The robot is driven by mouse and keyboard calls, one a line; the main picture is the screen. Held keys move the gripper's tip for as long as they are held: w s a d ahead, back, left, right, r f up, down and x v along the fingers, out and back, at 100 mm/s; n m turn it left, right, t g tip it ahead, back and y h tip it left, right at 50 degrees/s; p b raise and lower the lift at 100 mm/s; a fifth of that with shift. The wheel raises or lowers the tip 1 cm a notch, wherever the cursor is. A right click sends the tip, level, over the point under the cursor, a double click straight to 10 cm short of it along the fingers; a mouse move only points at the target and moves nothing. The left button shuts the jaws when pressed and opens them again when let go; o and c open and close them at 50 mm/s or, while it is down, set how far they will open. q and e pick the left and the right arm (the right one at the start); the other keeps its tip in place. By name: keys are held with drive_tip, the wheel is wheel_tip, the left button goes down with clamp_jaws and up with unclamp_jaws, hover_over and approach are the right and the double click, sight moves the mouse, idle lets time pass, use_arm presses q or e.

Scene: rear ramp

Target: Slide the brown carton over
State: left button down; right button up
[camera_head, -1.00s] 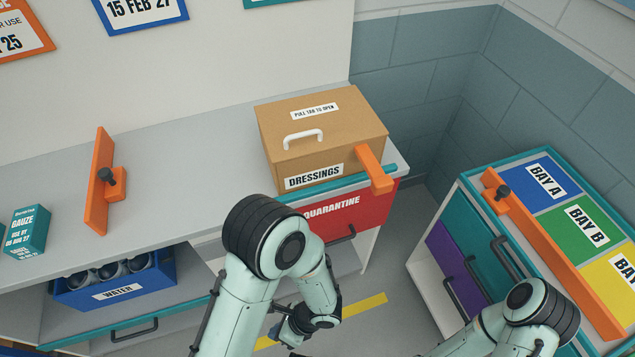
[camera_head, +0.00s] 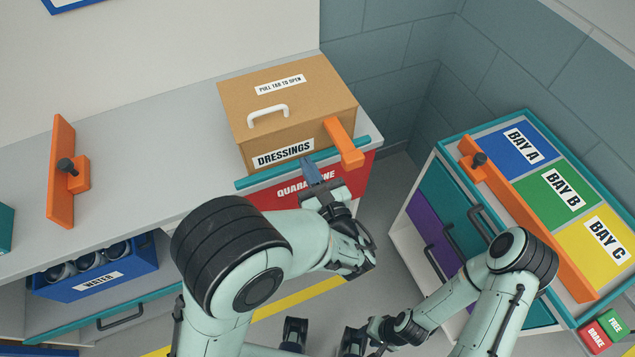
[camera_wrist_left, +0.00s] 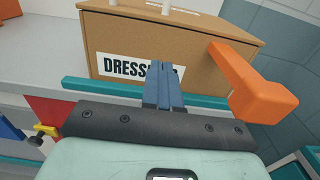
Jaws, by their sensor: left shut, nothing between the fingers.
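The brown carton (camera_head: 285,105), labelled DRESSINGS with a white handle on top, stands near the right end of the grey counter (camera_head: 140,120). My left gripper (camera_head: 311,170) is shut and empty at the carton's front. In the left wrist view its blue fingers (camera_wrist_left: 164,85) overlap the label on the carton's front face (camera_wrist_left: 135,45). I cannot tell whether they touch it. An orange bar (camera_head: 343,143) projects forward at the carton's right front, right of my fingers. My right gripper (camera_head: 323,338) is low at the bottom edge, partly cut off, its opening unclear.
A teal strip (camera_head: 262,175) edges the counter, above a red QUARANTINE panel (camera_head: 355,172). An orange upright board (camera_head: 62,170) stands at the counter's left. A cabinet (camera_head: 440,150) with coloured bays stands right, across a floor gap.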

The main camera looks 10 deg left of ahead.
sight(293, 138)
use_arm(q)
drive_tip(key=x, duration=0.6)
use_arm(e)
drive_tip(key=shift+w+r, duration=0.2)
drive_tip(key=shift+r, duration=0.15)
use_arm(q)
drive_tip(key=shift+w+p, duration=0.1)
drive_tip(key=shift+p, duration=0.2)
